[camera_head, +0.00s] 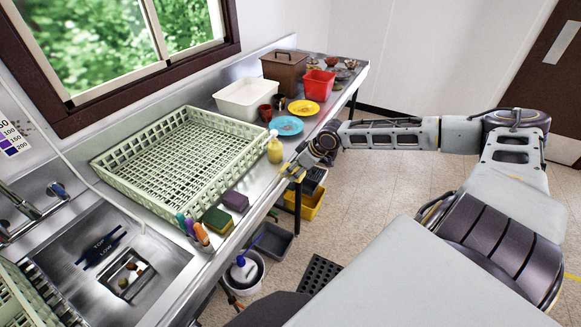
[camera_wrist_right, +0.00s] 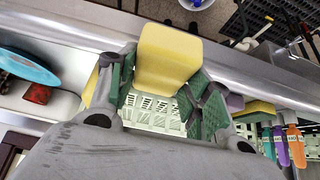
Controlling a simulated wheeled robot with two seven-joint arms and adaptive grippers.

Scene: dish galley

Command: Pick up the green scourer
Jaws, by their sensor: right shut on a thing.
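My right gripper (camera_head: 297,170) is over the counter's front edge, at the far end of my outstretched arm. In the right wrist view the gripper (camera_wrist_right: 165,95) is shut on a plain yellow block (camera_wrist_right: 165,58), which sits between its green-faced fingers. The block looks like a sponge; its far side is hidden. A green-topped scourer with yellowish sides (camera_head: 217,220) lies on the counter, apart from the gripper. It shows partly in the right wrist view (camera_wrist_right: 258,116), behind a finger. My left gripper is not in view.
A purple sponge (camera_head: 235,201) lies beside the green scourer, with upright coloured-handled tools (camera_head: 194,230) on its other side. A pale green rack (camera_head: 105,163) stands behind. A yellow bottle (camera_head: 275,150) and blue plate (camera_head: 287,125) are near the gripper. Bins stand below the counter.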

